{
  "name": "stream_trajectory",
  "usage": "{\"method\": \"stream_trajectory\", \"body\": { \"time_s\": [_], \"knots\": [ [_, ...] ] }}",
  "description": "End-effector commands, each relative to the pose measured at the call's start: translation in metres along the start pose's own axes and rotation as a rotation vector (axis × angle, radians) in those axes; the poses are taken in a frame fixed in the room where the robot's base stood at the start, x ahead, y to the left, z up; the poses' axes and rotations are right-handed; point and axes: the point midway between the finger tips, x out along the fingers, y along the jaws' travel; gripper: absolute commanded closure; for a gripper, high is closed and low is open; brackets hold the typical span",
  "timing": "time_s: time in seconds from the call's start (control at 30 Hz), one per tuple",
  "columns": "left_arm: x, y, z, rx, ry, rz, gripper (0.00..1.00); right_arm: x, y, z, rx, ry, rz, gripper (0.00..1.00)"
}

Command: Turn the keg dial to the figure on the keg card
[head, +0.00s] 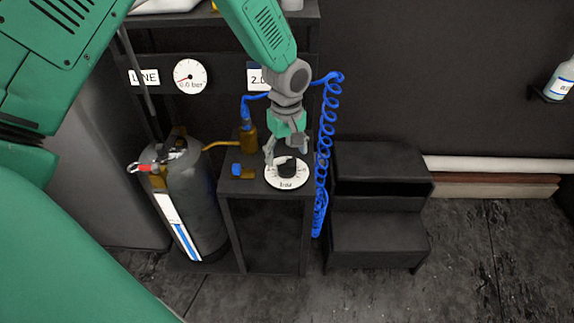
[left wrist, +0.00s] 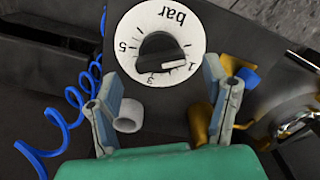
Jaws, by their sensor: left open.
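The keg dial (head: 287,173) is a round white plate marked "bar" with a black knob (head: 286,164), on top of a dark cabinet. In the left wrist view the dial (left wrist: 187,25) appears upside down, with figures 5, 3 and 1 readable. The knob (left wrist: 158,48) has a white mark lying toward the 1. The keg card (head: 257,77) is partly hidden behind my left arm; "2.0" shows. My left gripper (head: 281,157) is open above the dial, fingers apart. My right gripper is not in view.
A gauge (head: 190,76) reads about 0.0 bar beside a "LINE" card (head: 144,77). A grey cylinder (head: 190,200) stands left of the cabinet (head: 265,235). A blue coiled hose (head: 325,150) hangs close right of my gripper. A brass fitting (head: 248,137) and black steps (head: 380,205) are nearby.

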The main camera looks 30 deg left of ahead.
Motion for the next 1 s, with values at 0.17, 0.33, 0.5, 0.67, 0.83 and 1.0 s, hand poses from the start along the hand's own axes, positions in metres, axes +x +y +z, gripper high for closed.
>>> {"method": "stream_trajectory", "body": {
  "time_s": [0.17, 0.33, 0.5, 0.67, 0.83, 1.0],
  "knots": [
    [0.024, 0.000, 0.000, 0.000, 0.000, 0.000, 0.31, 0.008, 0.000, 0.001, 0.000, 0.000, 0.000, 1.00],
    [0.030, 0.000, 0.000, 0.001, 0.000, 0.000, 0.31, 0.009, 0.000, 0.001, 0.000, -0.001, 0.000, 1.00],
    [0.030, 0.000, 0.000, 0.001, 0.001, 0.001, 0.31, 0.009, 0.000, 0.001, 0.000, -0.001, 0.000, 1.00],
    [0.030, 0.000, 0.000, 0.001, 0.000, 0.001, 0.63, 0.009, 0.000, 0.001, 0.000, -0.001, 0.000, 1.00],
    [0.030, 0.000, 0.000, 0.001, 0.000, 0.001, 0.81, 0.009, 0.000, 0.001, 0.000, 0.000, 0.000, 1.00],
    [0.029, 0.000, 0.000, 0.016, 0.000, 0.001, 0.81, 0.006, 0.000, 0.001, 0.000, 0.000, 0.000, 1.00]
  ]
}}
